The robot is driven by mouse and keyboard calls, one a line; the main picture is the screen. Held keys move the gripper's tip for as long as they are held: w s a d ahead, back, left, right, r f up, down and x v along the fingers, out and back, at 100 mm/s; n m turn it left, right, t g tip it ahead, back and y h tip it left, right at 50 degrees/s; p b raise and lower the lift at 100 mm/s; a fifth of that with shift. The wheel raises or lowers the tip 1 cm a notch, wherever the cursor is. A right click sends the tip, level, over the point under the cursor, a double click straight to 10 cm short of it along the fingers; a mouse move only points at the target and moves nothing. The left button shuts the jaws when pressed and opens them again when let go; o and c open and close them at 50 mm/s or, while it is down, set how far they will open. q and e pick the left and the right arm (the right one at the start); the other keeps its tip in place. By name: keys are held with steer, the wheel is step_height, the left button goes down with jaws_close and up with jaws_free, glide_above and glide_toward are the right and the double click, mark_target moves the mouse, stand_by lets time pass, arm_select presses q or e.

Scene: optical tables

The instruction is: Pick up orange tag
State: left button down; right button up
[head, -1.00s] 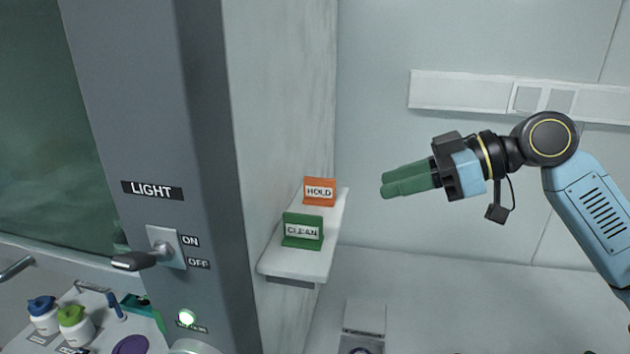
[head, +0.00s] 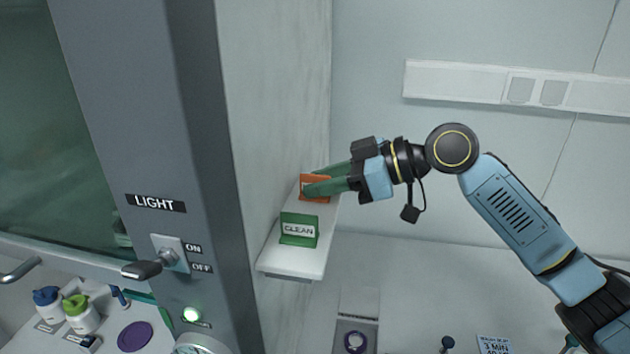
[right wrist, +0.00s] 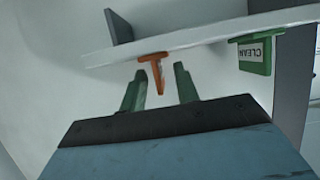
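The orange tag (head: 316,186) stands on the far part of a small white shelf (head: 292,262) in the head view, partly hidden by my right gripper's fingers. My right gripper (head: 312,182) is open, with its green fingers at the tag. In the right wrist view the orange tag (right wrist: 156,70) is seen edge-on, between the two fingertips of my right gripper (right wrist: 160,78). A gap shows on each side, so the fingers are not closed on it. My left gripper is not in view.
A green CLEAN tag (head: 299,229) stands on the nearer part of the shelf; it also shows in the right wrist view (right wrist: 255,54). A grey pillar with a LIGHT switch (head: 168,257) is left of the shelf. Open space lies to the right.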

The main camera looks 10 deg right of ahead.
steer(key=shift+x, duration=0.85)
steer(key=shift+d, duration=0.1)
steer(key=shift+c, duration=0.4)
steer(key=c, duration=0.5)
steer(key=shift+d+r, duration=0.1)
steer(key=shift+s+r+b, duration=0.1)
steer(key=shift+r+b, duration=0.05)
steer(key=shift+b, duration=0.15)
steer(key=r, duration=0.2)
steer(key=r+b, duration=0.1)
steer(key=r, duration=0.3)
steer(key=shift+d+r, duration=0.25)
steer(key=shift+d, duration=0.05)
steer(key=s+d+b, duration=0.1)
steer(key=s+d, duration=0.1)
steer(key=d, duration=0.4)
steer(key=s+d+b, duration=0.2)
steer(key=s+d, duration=0.1)
steer(key=d, duration=0.2)
steer(key=s+d+b, duration=0.2)
steer(key=d, duration=0.4)
steer(key=shift+s+d+f, duration=0.15)
steer(key=shift+s+d, duration=0.1)
steer(key=shift+d, duration=0.1)
